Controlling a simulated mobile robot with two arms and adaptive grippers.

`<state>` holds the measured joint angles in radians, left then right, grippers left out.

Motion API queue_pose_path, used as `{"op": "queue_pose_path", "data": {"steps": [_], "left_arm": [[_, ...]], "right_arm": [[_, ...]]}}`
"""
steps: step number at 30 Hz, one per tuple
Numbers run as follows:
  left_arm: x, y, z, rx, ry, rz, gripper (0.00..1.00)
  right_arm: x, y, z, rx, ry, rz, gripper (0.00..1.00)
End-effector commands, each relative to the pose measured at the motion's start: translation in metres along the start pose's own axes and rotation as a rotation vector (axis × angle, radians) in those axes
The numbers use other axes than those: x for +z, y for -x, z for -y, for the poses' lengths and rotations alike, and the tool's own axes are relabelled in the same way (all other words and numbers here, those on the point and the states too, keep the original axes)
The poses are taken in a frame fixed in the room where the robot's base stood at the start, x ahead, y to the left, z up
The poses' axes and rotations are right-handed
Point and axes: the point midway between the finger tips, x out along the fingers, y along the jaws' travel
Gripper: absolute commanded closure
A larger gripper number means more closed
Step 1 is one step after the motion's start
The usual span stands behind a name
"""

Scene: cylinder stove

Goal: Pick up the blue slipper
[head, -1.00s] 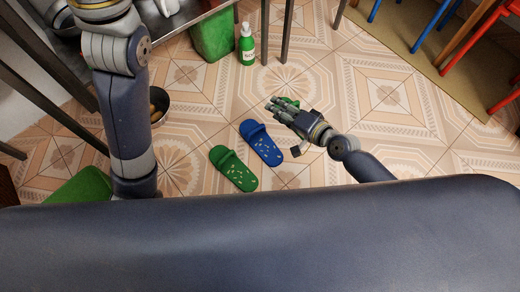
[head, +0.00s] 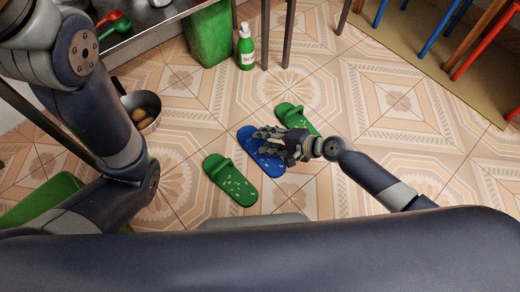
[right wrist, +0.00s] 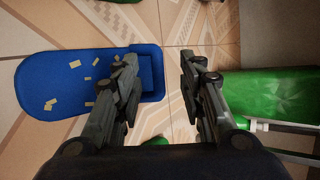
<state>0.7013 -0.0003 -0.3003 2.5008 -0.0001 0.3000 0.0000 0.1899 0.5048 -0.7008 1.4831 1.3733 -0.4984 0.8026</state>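The blue slipper (head: 246,141) lies on the tiled floor between two green slippers, one at its left (head: 231,182) and one at its right (head: 290,111). My right gripper (head: 266,141) is over the blue slipper and covers part of it in the head view. In the right wrist view the blue slipper (right wrist: 65,82) lies to the left. Its strap end is beside and partly behind the left finger.
A green bin (head: 209,35) and a green bottle (head: 245,50) stand near table legs at the back. Red and blue stool legs stand at the upper right. Floor to the right is free.

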Motion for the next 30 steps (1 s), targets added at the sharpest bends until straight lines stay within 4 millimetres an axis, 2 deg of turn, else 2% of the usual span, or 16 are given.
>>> {"op": "queue_pose_path", "data": {"steps": [3,9,19,20,24,30], "left_arm": [[-0.006,0.018,-0.004,0.0,0.0,0.0,0.68],[-0.011,0.033,-0.007,0.001,0.0,0.0,0.68],[-0.011,0.033,-0.007,0.001,0.0,0.0,0.68],[-0.011,0.033,-0.007,0.001,0.0,0.0,0.68],[-0.011,0.033,-0.007,0.001,0.0,0.0,0.68],[-0.011,0.033,-0.007,0.001,0.0,0.001,0.68]], "right_arm": [[-0.003,-0.018,-0.007,-0.002,0.002,0.001,0.63],[-0.004,-0.041,-0.006,-0.002,0.001,0.001,0.63],[-0.003,-0.045,-0.004,0.0,0.001,0.0,0.63],[-0.003,-0.045,-0.004,0.0,0.001,0.0,0.67],[-0.003,-0.045,-0.004,0.0,0.001,0.001,0.99],[-0.003,-0.045,-0.004,-0.001,0.0,0.001,1.0]]}}
